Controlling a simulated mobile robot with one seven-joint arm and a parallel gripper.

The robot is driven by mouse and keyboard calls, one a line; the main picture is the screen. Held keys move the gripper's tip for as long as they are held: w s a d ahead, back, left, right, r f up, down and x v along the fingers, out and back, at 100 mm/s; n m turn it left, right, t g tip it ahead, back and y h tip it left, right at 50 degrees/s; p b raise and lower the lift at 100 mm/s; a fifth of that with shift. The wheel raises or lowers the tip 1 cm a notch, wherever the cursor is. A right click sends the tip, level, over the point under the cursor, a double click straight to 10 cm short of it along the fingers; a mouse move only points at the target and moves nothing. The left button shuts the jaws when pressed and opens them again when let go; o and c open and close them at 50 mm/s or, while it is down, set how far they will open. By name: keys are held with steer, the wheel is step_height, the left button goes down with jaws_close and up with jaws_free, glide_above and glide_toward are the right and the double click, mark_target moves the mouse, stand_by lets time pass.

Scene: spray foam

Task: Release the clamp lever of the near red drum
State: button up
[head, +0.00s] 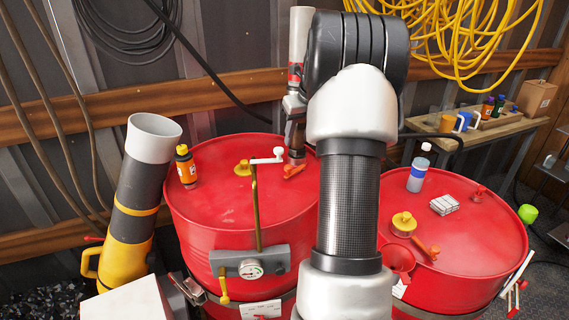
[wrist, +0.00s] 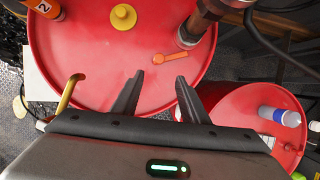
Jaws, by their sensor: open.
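Two red drums stand side by side: the left drum (head: 215,220) with a gauge and a white-handled crank, and the right drum (head: 470,280). I cannot tell for sure which is the near one. In the wrist view, my gripper (wrist: 158,82) is open and empty above the left drum's lid (wrist: 80,60). An orange lever-like piece (wrist: 170,58) lies on that lid beyond the fingertips. My gripper is hidden behind my arm in the head view.
A yellow bung (wrist: 123,16) and a bottle (head: 186,166) are on the left lid. A dark upright tube (head: 297,80) rises from its back. A yellow-and-grey hose nozzle (head: 135,200) stands left. A grey-blue bottle (head: 418,174) stands on the right lid.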

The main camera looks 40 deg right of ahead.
mark_target(288, 167)
steer(key=p+x, duration=0.1)
steer(key=x, duration=1.4)
steer(key=shift+c, duration=0.4)
steer(key=shift+s, duration=0.1)
jaws_close()
